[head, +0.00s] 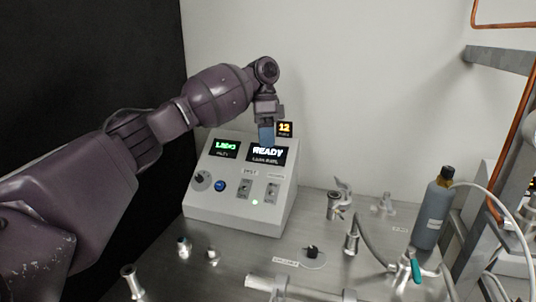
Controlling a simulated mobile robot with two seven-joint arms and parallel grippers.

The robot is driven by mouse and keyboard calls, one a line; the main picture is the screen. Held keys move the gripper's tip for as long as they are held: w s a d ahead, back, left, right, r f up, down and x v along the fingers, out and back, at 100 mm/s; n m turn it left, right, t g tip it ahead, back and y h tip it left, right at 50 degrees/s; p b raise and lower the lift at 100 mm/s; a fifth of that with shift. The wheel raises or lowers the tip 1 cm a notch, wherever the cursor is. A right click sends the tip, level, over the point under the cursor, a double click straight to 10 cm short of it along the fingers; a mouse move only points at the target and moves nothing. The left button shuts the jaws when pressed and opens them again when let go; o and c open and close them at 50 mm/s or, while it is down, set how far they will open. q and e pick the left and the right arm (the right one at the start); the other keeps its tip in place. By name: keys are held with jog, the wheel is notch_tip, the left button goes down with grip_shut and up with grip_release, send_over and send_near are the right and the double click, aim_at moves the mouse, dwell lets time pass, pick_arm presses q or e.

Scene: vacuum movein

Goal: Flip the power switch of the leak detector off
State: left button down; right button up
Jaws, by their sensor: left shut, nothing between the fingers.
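The leak detector (228,208) is a light grey box with a sloped front panel at the centre of the head view. Its left screen (225,148) shows green text, and its right screen (268,152) reads READY. Below them are a dark knob (201,180), a blue button (219,186) and two small switches, the left one (244,190) and the right one (271,191). I cannot read which switch is labelled power. My left gripper (266,136) points down, shut and empty, just above the READY screen. My right gripper is not in view.
A grey bottle (431,212) with a black cap stands at the right, near a hose and a teal-handled valve (416,270). Metal fittings (184,246) stand in front of the box and to its right. A dark panel (125,60) closes off the left. A pale wall is behind.

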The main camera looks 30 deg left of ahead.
aim_at(269, 173)
pick_arm(q)
jog(key=x, duration=0.7)
jog(key=shift+f+b, duration=0.3)
jog(key=shift+f, duration=0.1)
jog(key=shift+s+d+f, duration=0.15)
jog(key=shift+s+f, duration=0.1)
jog(key=shift+f, duration=0.35)
jog(key=shift+r, duration=0.1)
jog(key=shift+r+t+p, duration=0.3)
jog(key=shift+p, duration=0.55)
jog(key=shift+s+f, duration=0.1)
jog(key=shift+s, duration=0.1)
jog(key=shift+w+f+t+p, duration=0.1)
jog(key=shift+w+t+p, duration=0.05)
jog(key=shift+t+p, duration=0.3)
